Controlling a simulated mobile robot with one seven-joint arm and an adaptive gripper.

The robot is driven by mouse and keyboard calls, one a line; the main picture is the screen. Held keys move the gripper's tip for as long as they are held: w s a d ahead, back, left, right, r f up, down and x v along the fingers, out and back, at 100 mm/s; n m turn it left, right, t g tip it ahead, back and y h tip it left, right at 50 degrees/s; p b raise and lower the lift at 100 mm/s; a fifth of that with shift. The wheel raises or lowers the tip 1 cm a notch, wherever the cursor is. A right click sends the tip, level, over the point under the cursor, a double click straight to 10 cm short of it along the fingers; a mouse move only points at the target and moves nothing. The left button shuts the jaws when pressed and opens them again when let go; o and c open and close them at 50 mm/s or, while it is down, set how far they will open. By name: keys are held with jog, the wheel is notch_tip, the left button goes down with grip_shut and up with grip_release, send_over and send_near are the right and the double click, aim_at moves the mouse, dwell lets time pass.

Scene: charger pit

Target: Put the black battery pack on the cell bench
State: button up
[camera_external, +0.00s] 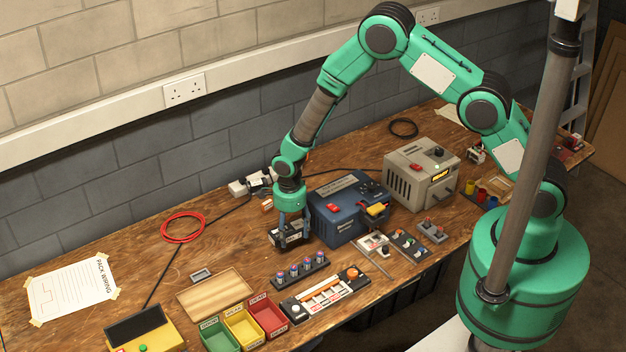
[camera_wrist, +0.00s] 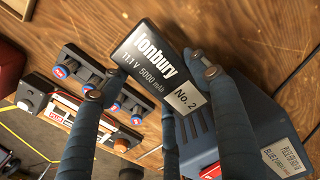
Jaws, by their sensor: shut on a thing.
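The black battery pack (camera_external: 287,236) is in my gripper (camera_external: 292,222), just left of the blue charger box (camera_external: 335,223). No surface is legibly marked as the cell bench. A white board with orange strips (camera_external: 325,296) lies at the front, with a rack of several cells (camera_external: 300,272) behind it.
A grey charger box (camera_external: 420,175) stands farther right. Small modules (camera_external: 408,246) lie before the blue box. Green, yellow and red bins (camera_external: 243,328), a wooden board (camera_external: 215,291) and a yellow meter (camera_external: 143,330) are front left.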

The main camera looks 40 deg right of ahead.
aim_at(291, 229)
dwell(0.4)
jog(key=r, duration=1)
jog(key=shift+w+d+r, duration=0.15)
jog(key=shift+w+r, duration=0.1)
jog(key=w+d+b, duration=0.1)
jog(key=w+d, duration=0.1)
jog(key=d, duration=0.1)
jog(key=w+d+m+b, duration=0.1)
jog(key=w+d, duration=0.2)
jog(key=d, duration=0.1)
jog(key=w+d+m+b, duration=0.1)
jog(key=w+d, duration=0.2)
jog(key=shift+d+f, duration=0.25)
jog(key=shift+f, duration=0.15)
jog(key=w+d+m+b, duration=0.2)
jog(key=w+d, duration=0.1)
jog(key=d, duration=0.8)
jog(key=w+d+m+b, duration=0.2)
jog(key=w+d, duration=0.1)
jog(key=d, duration=0.7)
jog(key=w+d+m+b, duration=0.2)
jog(key=w+d, duration=0.2)
jog(key=d, duration=0.7)
jog(key=shift+s+f, duration=0.1)
jog(key=shift+f, duration=2.05)
jog(key=shift+f+b, duration=0.85)
jog(key=shift+f, duration=2.3)
